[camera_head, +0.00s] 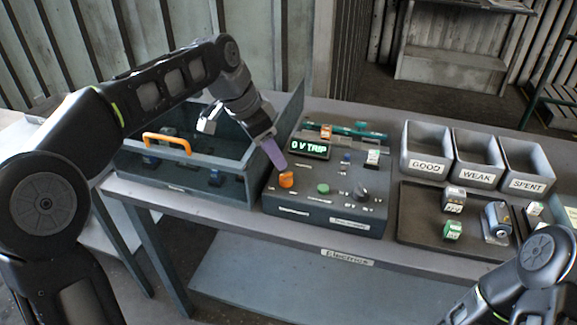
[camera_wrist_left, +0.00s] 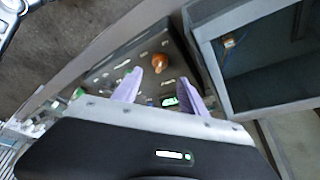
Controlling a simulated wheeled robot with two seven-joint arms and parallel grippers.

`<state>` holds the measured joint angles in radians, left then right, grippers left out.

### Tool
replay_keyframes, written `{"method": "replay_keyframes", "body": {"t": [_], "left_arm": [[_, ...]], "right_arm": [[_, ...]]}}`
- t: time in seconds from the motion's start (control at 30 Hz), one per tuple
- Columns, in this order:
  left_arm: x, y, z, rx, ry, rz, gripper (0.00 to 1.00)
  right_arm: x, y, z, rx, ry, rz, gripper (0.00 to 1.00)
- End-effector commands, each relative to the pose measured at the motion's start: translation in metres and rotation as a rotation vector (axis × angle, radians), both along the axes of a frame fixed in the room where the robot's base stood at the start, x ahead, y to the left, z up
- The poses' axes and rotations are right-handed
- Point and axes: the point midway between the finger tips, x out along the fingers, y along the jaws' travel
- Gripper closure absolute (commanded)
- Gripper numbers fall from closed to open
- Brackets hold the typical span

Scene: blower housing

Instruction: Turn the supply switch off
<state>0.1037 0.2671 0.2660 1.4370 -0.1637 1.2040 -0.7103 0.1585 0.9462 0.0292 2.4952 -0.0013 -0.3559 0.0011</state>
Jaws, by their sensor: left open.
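The dark control box (camera_head: 340,215) stands on the table, and its lit display (camera_head: 309,147) reads "0 V TRIP". An orange knob (camera_head: 286,180) sits at its front left, a green button (camera_head: 323,188) in the middle and a dark dial (camera_head: 359,191) at the right. The small labels are too blurred to tell which control is the supply switch. My left gripper (camera_head: 280,163) points down just above the orange knob. In the left wrist view, the purple fingers (camera_wrist_left: 159,76) are spread and empty, and the orange knob (camera_wrist_left: 160,62) shows just beyond them. My right gripper is out of view.
Trays marked GOOD (camera_head: 429,166), WEAK (camera_head: 477,177) and SPENT (camera_head: 527,184) stand at right, behind a dark tray (camera_head: 419,228) with several small parts.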

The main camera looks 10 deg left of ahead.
Motion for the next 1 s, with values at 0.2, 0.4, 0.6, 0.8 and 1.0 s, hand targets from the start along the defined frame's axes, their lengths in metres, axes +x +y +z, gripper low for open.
{"method": "replay_keyframes", "body": {"t": [0.2, 0.4, 0.6, 0.8, 1.0], "left_arm": [[0.001, -0.001, -0.001, -0.001, -0.001, 0.000, 0.50], [0.004, -0.005, -0.017, 0.000, 0.002, -0.001, 0.50], [0.012, -0.014, -0.045, 0.001, 0.004, -0.002, 0.50], [0.018, -0.021, -0.068, -0.001, 0.002, 0.000, 0.50], [0.020, -0.023, -0.073, 0.000, -0.001, 0.001, 0.50]], "right_arm": [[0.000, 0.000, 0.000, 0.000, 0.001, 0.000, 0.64], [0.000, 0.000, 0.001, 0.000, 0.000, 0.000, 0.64], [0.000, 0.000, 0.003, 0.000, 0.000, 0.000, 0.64], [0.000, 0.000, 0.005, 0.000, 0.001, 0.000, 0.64], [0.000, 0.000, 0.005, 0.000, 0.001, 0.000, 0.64]]}}
